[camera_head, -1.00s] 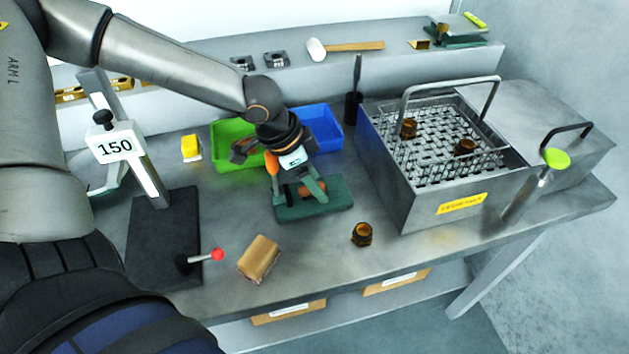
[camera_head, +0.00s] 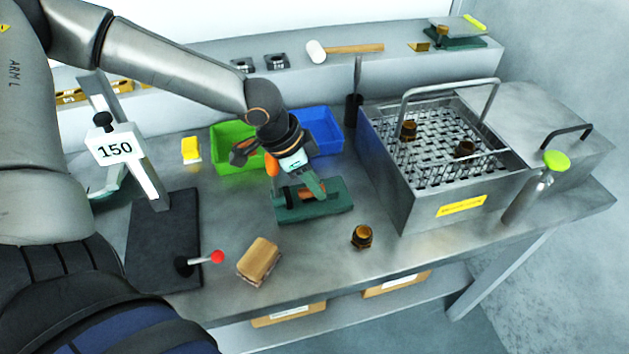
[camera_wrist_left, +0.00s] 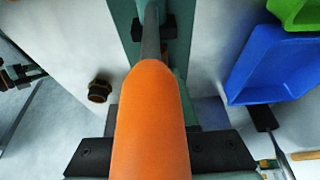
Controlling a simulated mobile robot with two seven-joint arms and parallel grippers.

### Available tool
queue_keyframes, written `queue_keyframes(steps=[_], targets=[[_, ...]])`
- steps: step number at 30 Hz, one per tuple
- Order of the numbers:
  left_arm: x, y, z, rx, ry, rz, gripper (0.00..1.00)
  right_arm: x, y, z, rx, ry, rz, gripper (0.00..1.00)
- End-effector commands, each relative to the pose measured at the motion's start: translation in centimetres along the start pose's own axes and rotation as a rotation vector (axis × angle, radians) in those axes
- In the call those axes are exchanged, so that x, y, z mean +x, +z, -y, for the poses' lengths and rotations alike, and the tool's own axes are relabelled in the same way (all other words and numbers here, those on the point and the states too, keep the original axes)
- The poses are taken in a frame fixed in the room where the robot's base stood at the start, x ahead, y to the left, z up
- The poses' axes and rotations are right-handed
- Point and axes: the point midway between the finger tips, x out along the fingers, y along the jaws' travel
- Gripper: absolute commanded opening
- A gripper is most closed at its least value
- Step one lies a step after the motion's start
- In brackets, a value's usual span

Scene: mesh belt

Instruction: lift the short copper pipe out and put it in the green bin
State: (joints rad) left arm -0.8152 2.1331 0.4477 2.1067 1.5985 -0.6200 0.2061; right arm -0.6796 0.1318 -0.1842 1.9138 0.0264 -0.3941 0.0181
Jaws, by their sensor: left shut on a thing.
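A green clamp fixture (camera_head: 335,200) stands mid-bench. A copper-coloured piece (camera_head: 306,191), seemingly the short pipe, lies low in it, partly covered by a green arm. My left gripper (camera_head: 280,163) is above the fixture's left part, shut on an orange handle (camera_head: 271,165). In the left wrist view the handle (camera_wrist_left: 150,120) fills the middle, between the black fingers, with a grey shaft (camera_wrist_left: 150,40) running from its end; it hides the pipe there. The green bin (camera_head: 238,164) is behind the gripper, partly covered by it; its corner shows in the wrist view (camera_wrist_left: 297,14). My right gripper is out of view.
A blue bin (camera_head: 327,146) adjoins the green one. A steel tank (camera_head: 425,210) with a mesh basket stands right. A brown fitting (camera_head: 361,236), a tan block (camera_head: 259,259) and a red-knobbed lever (camera_head: 216,256) are in front. A stand marked 150 (camera_head: 115,146) is left.

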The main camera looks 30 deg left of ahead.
Motion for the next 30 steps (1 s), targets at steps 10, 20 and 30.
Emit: queue_keyframes(steps=[10, 20, 30], targets=[[0.0, 0.0, 0.0, 0.0, 0.001, 0.0, 0.58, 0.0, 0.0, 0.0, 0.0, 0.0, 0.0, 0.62], [-0.2, 0.0, 0.0, -0.001, 0.0, -0.001, 0.62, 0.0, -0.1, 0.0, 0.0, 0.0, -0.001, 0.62], [-4.6, -0.2, 0.1, -0.003, -0.002, -0.007, 0.62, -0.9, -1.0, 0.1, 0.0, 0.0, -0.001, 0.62]])
